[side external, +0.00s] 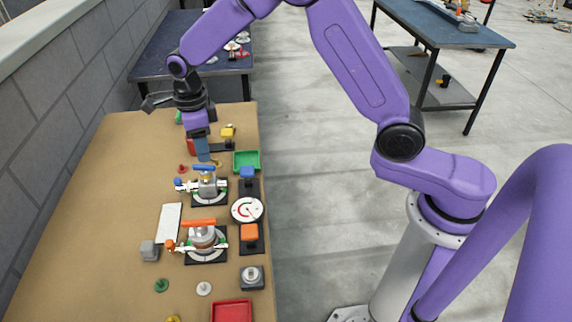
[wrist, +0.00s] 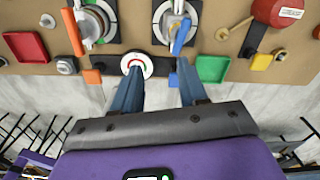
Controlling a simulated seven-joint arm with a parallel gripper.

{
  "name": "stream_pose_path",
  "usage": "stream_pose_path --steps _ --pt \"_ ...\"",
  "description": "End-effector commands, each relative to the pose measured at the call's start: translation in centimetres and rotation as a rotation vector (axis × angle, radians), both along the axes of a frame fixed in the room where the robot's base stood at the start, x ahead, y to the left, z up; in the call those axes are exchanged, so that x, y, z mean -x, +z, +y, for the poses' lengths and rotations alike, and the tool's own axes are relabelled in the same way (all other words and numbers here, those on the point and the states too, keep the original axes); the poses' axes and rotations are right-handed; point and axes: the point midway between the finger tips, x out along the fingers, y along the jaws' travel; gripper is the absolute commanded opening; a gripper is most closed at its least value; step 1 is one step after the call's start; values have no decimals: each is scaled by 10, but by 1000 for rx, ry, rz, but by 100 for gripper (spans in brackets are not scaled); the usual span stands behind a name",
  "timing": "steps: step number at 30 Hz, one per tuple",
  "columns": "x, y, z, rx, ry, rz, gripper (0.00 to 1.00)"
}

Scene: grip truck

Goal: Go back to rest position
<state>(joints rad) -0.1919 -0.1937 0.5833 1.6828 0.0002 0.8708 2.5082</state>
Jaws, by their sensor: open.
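My gripper (side external: 202,155) points down above the far half of the brown work table (side external: 110,200). In the wrist view its two blue fingers (wrist: 158,85) stand apart with nothing between them. In the side view the fingertips are just behind the blue-handled fixture (side external: 206,182); I cannot tell the exact height above it. The blue-handled fixture also shows beyond the fingers in the wrist view (wrist: 174,22). An orange-handled fixture (side external: 205,240) stands nearer the camera in the side view. A round white dial (side external: 247,209) sits at the table's right edge.
A green tray (side external: 246,160) and a red tray (side external: 231,311) lie along the right edge. Blue and orange blocks, a grey block (side external: 149,251) and several small knobs stand around. A grey wall (side external: 60,90) runs along the left. The floor at right is clear up to my base.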

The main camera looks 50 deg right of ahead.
Motion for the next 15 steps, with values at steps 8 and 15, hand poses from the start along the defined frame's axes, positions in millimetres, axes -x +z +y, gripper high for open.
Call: stream_pose_path --steps 8,15 --pt "60 34 1 0 647 -9 43" --pt "119 55 -10 3 1207 -16 43"
